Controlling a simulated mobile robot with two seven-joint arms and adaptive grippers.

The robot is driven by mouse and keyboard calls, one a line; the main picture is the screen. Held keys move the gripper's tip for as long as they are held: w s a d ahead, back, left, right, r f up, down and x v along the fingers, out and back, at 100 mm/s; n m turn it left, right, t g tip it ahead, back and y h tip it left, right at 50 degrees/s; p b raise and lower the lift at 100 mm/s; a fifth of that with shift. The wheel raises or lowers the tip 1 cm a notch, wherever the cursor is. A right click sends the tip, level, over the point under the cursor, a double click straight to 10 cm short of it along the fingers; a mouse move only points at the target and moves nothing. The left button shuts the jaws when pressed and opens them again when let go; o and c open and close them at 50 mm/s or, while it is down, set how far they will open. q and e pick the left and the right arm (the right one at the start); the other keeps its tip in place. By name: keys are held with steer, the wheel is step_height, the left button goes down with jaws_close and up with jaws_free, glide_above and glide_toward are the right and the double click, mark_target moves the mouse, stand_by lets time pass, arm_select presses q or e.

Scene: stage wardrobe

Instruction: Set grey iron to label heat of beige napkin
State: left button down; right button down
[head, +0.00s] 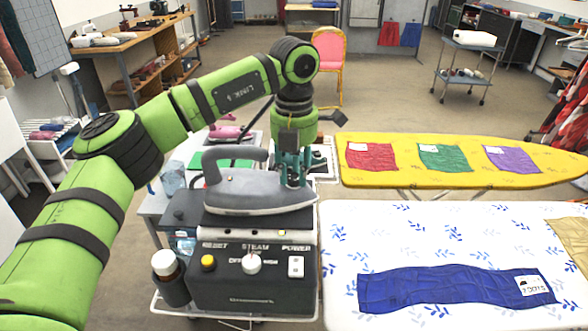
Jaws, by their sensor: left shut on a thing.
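The grey iron (245,193) rests on top of the dark steam station, its nose to the right. My left gripper (292,180) reaches down from above at the front end of the iron and is shut there. The fingertips overlap the iron's upper front, and the exact part they grip is hidden. A beige cloth (572,240), probably the beige napkin, lies on the white leaf-patterned ironing board (440,240) at the right edge of the picture. It is partly cut off, and no label shows on it. My right gripper is out of view.
The steam station (250,285) has a yellow button, a central knob and a power switch. A white-capped bottle (165,265) stands at its left. A blue labelled cloth (450,288) lies on the white board. The yellow board (400,180) behind carries red, green and purple cloths.

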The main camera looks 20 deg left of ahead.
arm_select(q)
steer(key=m, duration=0.4)
steer(key=shift+m, duration=0.3)
steer(key=m, duration=0.4)
steer(key=shift+m+p, duration=0.3)
steer(key=m, duration=0.4)
steer(key=shift+m, duration=0.3)
steer(key=shift+m+p, duration=0.35)
steer(key=shift+m, duration=1.85)
steer(key=c, duration=1)
jaws_free()
steer(key=shift+o, duration=0.2)
